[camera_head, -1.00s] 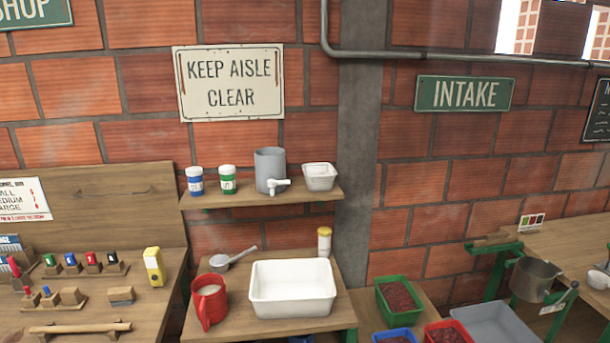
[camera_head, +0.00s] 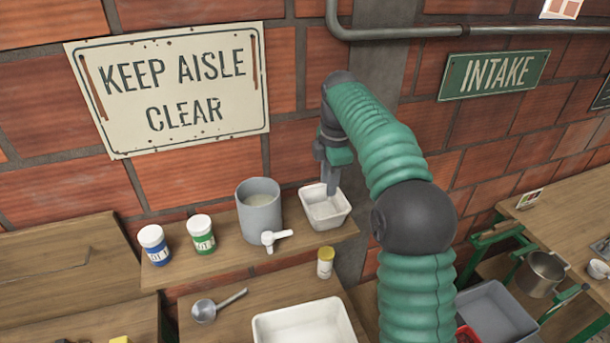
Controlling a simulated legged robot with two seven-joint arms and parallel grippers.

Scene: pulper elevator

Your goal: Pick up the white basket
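The white basket (camera_head: 326,213) is a small open rectangular tub at the right end of the upper wooden shelf, upright on the board. My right gripper (camera_head: 331,184) points down from above, with its tip over or just inside the basket's far part. Its fingers overlap in this view, so I cannot tell whether they are open or whether they touch the far rim. My green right arm comes up from the lower right and bends over the basket's right side. My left gripper is not in view.
A grey pot with a white tap (camera_head: 260,212) stands close to the basket's left. Below are a yellow-lidded shaker (camera_head: 325,263), a scoop (camera_head: 204,310) and a large white tray (camera_head: 305,325). The brick wall is close behind.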

